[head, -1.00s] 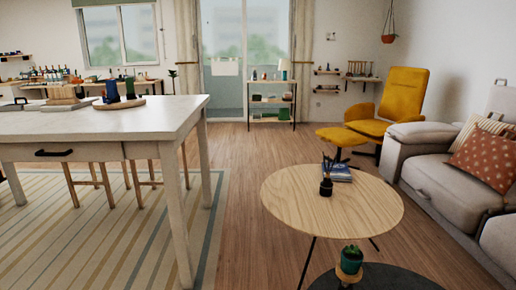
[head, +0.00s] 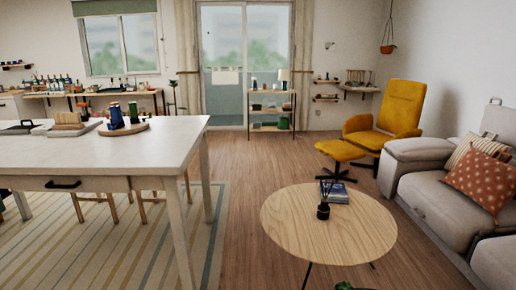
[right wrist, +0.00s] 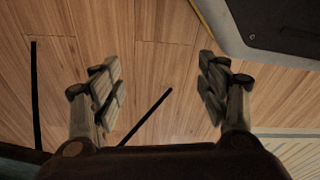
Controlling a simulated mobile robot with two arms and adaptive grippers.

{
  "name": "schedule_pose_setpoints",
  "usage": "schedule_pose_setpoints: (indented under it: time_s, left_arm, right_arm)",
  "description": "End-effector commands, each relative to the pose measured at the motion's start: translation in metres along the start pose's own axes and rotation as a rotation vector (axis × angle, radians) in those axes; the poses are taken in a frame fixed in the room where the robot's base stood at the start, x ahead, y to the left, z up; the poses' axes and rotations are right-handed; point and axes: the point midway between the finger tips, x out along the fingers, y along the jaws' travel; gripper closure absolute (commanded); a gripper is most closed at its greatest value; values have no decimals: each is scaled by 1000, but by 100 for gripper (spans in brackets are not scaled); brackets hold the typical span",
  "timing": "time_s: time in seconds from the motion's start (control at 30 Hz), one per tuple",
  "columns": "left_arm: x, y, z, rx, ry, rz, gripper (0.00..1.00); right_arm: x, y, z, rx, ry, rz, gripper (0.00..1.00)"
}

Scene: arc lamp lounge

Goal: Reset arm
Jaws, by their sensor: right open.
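My right gripper (right wrist: 160,85) shows in the right wrist view with its two fingers spread wide apart. It is open, and nothing is between the fingers. Below it is the wooden floor (right wrist: 165,50). Neither of my arms shows in the head view, and my left gripper is in no view.
A white table (head: 130,150) stands at left on a striped rug (head: 110,245). A round wooden table (head: 300,235) with a dark reed bottle (head: 323,211) and books (head: 335,191) is at right centre, near a grey sofa (head: 425,190) and yellow chair (head: 400,105). Floor between the tables is clear.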

Motion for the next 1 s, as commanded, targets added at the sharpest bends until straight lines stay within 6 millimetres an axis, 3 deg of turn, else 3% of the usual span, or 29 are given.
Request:
schedule_pose_setpoints:
  time_s: [0.03,0.3,0.5,0.63,1.0]
  left_arm:
    - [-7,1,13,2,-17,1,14]
    - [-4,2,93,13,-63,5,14]
    - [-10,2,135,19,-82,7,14]
    - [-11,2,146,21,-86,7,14]
    - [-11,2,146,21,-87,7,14]
  right_arm:
    - [-7,0,13,-2,-17,-1,32]
    - [-4,-2,93,-14,-63,-5,32]
    - [-10,-2,134,-20,-82,-7,32]
    - [-11,-2,146,-22,-87,-7,32]
    - [-11,-2,146,-22,-87,-7,32]
